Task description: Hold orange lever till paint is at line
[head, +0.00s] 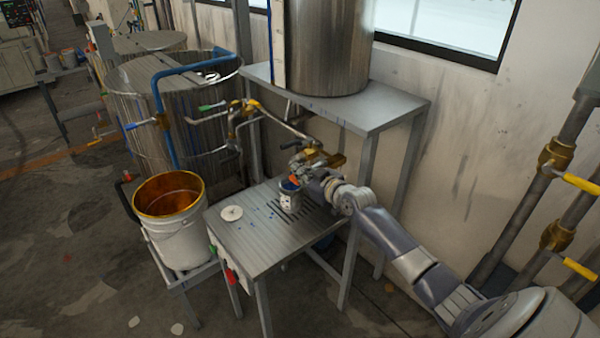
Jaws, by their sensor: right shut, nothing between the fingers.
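A small light metal can (290,202) stands upright on the slotted steel table, under the brass tap (322,157). Blue shows inside its mouth; the paint level and any line are too small to make out. A small orange part, seemingly the orange lever (295,181), shows just above the can's rim. My right gripper (301,174) is at the tap, right above the can and close to the orange part. It is shut with nothing held; whether it touches the lever I cannot tell. My left gripper is not in view.
A round white lid (231,213) and blue drips lie on the table (250,240). A white bucket (178,228), orange-brown inside, stands left. A steel tank (325,45) sits on a shelf (390,107) above. Pipes with yellow handles (580,184) run at right.

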